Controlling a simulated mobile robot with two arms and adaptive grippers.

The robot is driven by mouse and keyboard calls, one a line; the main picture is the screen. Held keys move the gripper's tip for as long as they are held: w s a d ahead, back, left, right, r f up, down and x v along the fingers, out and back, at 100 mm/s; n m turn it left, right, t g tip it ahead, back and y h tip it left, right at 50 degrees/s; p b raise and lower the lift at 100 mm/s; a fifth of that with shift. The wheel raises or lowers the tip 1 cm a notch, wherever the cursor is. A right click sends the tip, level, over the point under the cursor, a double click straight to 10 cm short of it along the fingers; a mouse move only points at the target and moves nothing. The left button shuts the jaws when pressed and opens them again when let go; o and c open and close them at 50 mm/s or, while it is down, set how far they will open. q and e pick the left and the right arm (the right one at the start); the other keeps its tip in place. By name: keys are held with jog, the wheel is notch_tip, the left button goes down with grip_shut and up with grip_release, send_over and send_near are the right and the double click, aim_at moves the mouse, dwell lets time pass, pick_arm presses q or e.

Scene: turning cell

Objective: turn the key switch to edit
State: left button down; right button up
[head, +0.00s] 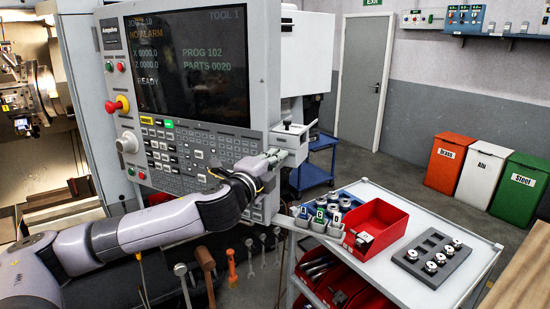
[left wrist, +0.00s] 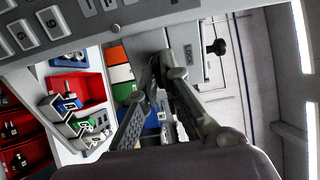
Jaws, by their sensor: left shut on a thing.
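The control panel (head: 190,140) stands upright at left centre, with a lit screen (head: 185,60) reading NO ALARM and READY above rows of keys. A light grey box (head: 290,141) with a small black-knobbed lever on top sits at the panel's right edge. My left gripper (head: 276,155) reaches this box from the left, its fingers close together at its front. In the left wrist view the fingers (left wrist: 172,72) meet against a grey housing (left wrist: 193,60). They are shut on the key switch's key, which they hide, so its position cannot be read. My right gripper is out of view.
A red emergency button (head: 121,103) and a white dial (head: 127,143) are on the panel's left. A grey cart (head: 400,280) with a red bin (head: 375,228) and metal parts stands close on the right. Brass, Alu and Steel bins (head: 450,163) stand farther back, with open floor before them.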

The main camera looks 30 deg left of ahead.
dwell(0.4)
pick_arm(q)
jog(key=c, duration=1.8)
grip_release()
jog(key=shift+o, duration=0.2)
jog(key=s+d, duration=0.1)
jog(key=s, duration=0.6)
jog(key=shift+s, duration=0.2)
